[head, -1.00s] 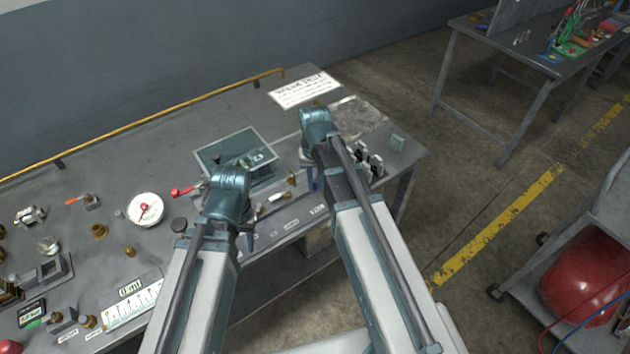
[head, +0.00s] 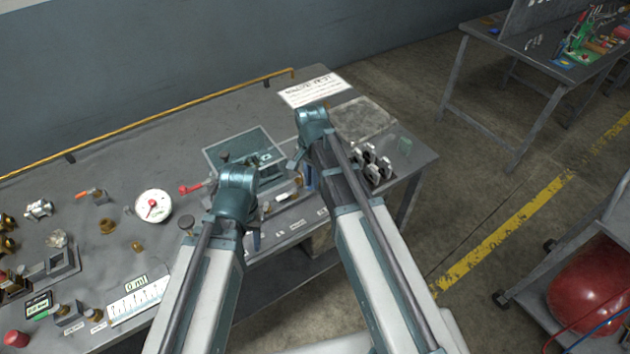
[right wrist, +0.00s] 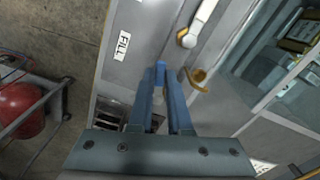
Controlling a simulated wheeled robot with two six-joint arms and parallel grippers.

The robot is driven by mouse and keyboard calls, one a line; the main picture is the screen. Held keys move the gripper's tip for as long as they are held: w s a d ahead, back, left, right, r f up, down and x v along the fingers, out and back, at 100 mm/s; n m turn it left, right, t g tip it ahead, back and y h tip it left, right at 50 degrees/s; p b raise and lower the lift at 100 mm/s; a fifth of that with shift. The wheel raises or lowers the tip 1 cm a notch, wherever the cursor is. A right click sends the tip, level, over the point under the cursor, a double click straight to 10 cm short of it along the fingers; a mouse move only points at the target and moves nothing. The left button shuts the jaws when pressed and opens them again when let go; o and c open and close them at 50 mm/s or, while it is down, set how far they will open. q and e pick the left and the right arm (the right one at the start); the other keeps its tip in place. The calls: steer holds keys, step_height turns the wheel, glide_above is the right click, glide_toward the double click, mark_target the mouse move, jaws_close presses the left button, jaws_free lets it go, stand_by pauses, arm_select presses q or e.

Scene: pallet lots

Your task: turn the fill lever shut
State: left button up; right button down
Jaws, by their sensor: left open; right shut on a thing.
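A white "FILL" label (right wrist: 122,47) shows in the right wrist view at the bench's front edge. Right of it are a pale lever (right wrist: 203,18) with a round end and a bent brass piece (right wrist: 198,78). My right gripper (right wrist: 163,75) has its blue fingers close together beside these, shut on what appears to be the fill lever; the held part is mostly hidden. In the head view the right gripper (head: 308,178) is at the bench front, next to brass fittings. My left gripper (head: 254,241) is open and empty-looking at the front edge, partly hidden by its wrist.
A glassy teal tank (head: 228,150) stands behind the grippers. A red-handled lever (head: 190,188), a dial gauge (head: 153,206) and several brass fittings lie left. Silver fittings (head: 373,165) stand right of my right arm. A red tank (head: 590,285) is on a cart at right.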

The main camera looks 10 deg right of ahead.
steer(key=shift+w+a+m, duration=0.2)
steer(key=shift+w+m, duration=0.1)
steer(key=shift+m, duration=0.6)
steer(key=shift+w+a+m, duration=0.15)
steer(key=shift+w+m, duration=0.1)
steer(key=shift+m, duration=0.65)
steer(key=c, duration=0.8)
jaws_free()
steer(key=shift+c, duration=0.2)
